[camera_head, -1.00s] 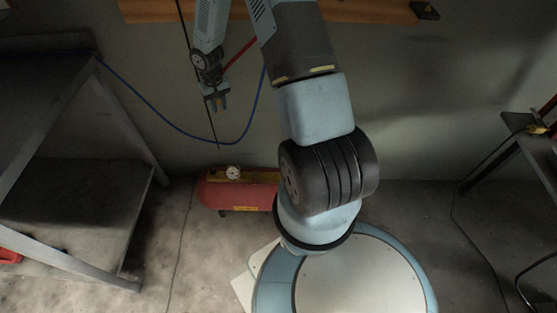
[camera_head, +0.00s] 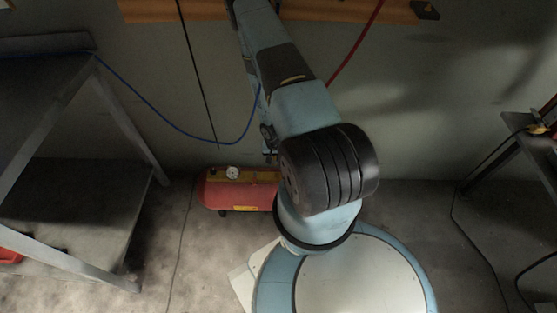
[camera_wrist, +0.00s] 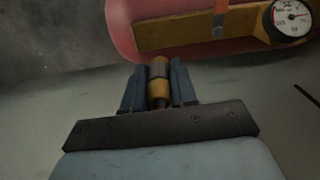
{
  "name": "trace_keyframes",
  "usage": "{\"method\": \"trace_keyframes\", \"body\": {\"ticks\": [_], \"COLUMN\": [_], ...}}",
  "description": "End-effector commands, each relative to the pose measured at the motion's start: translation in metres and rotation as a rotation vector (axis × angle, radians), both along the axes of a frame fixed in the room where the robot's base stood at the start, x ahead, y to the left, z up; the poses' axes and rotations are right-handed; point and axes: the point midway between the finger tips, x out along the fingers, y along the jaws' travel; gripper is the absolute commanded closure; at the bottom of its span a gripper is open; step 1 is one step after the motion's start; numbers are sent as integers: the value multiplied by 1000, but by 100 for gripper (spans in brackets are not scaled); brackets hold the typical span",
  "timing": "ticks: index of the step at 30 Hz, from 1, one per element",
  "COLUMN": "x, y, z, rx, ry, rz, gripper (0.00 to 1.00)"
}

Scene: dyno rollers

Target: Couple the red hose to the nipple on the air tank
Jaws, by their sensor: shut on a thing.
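The red air tank (camera_head: 225,197) lies on the floor by the back wall, partly behind my arm. It also fills the top of the wrist view (camera_wrist: 120,30). A small grey upright fitting with an orange end (camera_wrist: 218,25) shows on its yellow plate; I cannot tell for sure that it is the nipple.
A round white gauge (camera_wrist: 291,18) sits on the tank's yellow plate (camera_wrist: 175,32). A blue hose (camera_head: 165,122) loops along the wall to the left bench (camera_head: 130,205). Another bench (camera_head: 510,150) stands at right. The floor left of the tank is clear apart from a thin cable.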

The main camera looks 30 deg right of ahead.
Motion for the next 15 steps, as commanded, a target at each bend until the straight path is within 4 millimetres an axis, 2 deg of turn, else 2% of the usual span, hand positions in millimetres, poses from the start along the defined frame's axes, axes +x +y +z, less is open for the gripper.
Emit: {"method": "trace_keyframes", "body": {"ticks": [4,15], "x": [-7,-8], "y": [-5,-5], "z": [-7,-29], "rx": [1,1], "ry": [1,1], "rz": [-12,-13], "gripper": [100,100]}}
